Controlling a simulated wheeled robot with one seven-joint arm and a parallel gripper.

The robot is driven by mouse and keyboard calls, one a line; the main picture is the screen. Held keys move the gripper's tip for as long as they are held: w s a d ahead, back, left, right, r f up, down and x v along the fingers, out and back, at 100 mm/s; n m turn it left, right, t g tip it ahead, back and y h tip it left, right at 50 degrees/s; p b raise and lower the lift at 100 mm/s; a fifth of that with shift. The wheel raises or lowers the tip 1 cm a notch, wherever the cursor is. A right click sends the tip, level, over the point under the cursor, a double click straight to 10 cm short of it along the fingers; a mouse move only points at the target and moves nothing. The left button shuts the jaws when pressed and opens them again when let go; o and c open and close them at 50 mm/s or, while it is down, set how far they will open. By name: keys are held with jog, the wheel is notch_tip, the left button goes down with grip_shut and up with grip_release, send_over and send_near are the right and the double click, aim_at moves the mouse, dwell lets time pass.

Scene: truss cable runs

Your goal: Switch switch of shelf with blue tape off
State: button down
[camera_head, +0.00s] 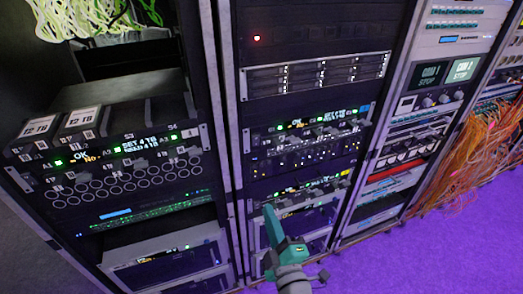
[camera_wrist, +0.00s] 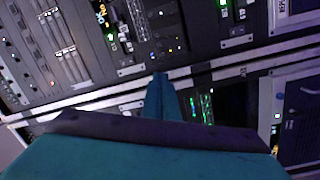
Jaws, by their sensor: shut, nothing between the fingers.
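My gripper (camera_head: 270,212) is teal and shut, with nothing seen between its fingers. In the head view its tips point up at the lower part of the middle rack (camera_head: 232,130), in front of a panel with green lights and small levers (camera_head: 300,190). I cannot tell whether the tips touch it. In the wrist view the gripper (camera_wrist: 160,80) shows as a narrow teal wedge beside a pale metal rail. A small blue strip (camera_head: 115,213) shows low on the left rack; I cannot tell whether it is tape.
A similar panel with green lights (camera_head: 310,127) sits higher in the middle rack. The left rack holds boxes marked 12 TB (camera_head: 82,118) and a lit panel (camera_head: 110,150). Orange cables (camera_head: 470,150) hang at the right. The purple floor (camera_head: 430,250) is clear at lower right.

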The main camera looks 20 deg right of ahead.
aim_at(256, 138)
jog(key=w+d+r+n+t+y, duration=0.1)
jog(key=d+r+n, duration=0.2)
jog(key=r+n, duration=0.3)
notch_tip(256, 138, up, 3)
jog(key=shift+w+r+y, duration=0.1)
jog(key=shift+w+y, duration=0.15)
jog(key=shift+y, duration=0.15)
jog(key=shift+d, duration=0.1)
jog(key=w, duration=0.4)
jog(key=w+r, duration=0.1)
jog(key=w, duration=0.9)
jog(key=shift+a+r, duration=0.3)
jog(key=shift+w+r, duration=0.2)
